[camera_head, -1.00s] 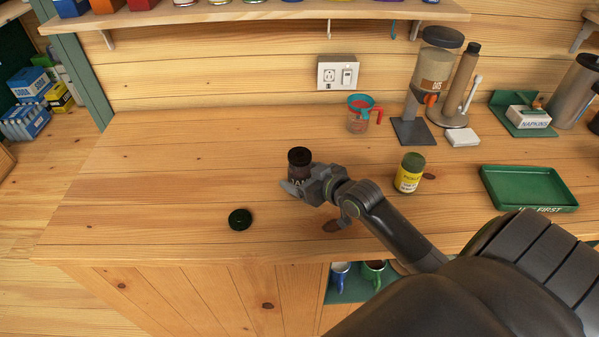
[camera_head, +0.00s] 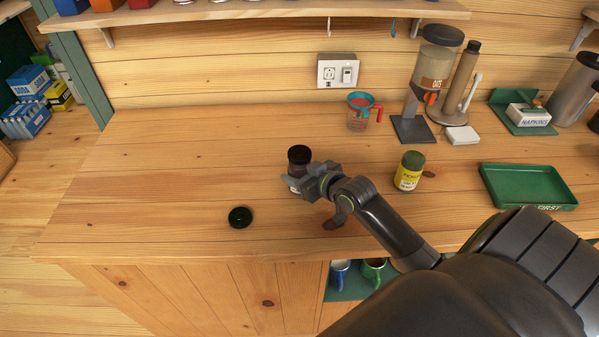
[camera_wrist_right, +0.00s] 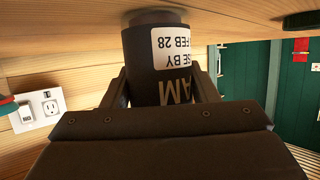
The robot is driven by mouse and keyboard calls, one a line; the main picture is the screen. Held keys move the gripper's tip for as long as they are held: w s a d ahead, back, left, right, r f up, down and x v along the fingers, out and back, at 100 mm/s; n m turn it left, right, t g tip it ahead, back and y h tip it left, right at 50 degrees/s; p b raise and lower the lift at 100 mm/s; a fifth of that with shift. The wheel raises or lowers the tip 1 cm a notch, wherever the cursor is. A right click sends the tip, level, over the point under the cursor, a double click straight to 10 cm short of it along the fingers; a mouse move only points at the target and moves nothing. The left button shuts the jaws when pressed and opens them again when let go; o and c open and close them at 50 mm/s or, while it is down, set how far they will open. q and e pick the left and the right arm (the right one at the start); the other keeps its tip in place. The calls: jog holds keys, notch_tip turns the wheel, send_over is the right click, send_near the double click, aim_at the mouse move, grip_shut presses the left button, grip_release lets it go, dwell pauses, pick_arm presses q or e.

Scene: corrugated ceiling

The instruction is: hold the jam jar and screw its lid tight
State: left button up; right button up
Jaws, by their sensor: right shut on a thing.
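The jam jar (camera_head: 299,169) stands upright in my right gripper (camera_head: 297,184), over the counter left of its middle. It is dark with a dark round top. In the right wrist view the jar (camera_wrist_right: 158,60) appears upside down, with part of a white date label and the letters "AM". My right gripper is shut on its body, with a finger on each side. I cannot tell whether its base touches the wood. My left gripper is not in view.
A yellow-labelled pickle jar (camera_head: 409,171) stands right of the gripper. A green tray (camera_head: 528,187) lies farther right. A measuring cup (camera_head: 361,112) and an oats dispenser (camera_head: 436,72) stand at the back. The counter's left side is clear; its front edge is near the lid.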

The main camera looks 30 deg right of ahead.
aim_at(299, 152)
jog(key=shift+r, duration=0.15)
notch_tip(299, 152, up, 10)
jog(key=shift+f, duration=0.1)
dwell(0.4)
jog(key=o, duration=0.6)
jog(key=c, duration=0.8)
jog(key=shift+c, duration=0.2)
jog(key=s+a+r+n+g+y, duration=0.1)
jog(key=s+a+n+g+y, duration=0.4)
jog(key=s+a+n+y, duration=0.4)
jog(key=s+a, duration=0.2)
jog(key=a, duration=0.2)
jog(key=shift+s+r, duration=0.25)
jog(key=shift+r, duration=0.1)
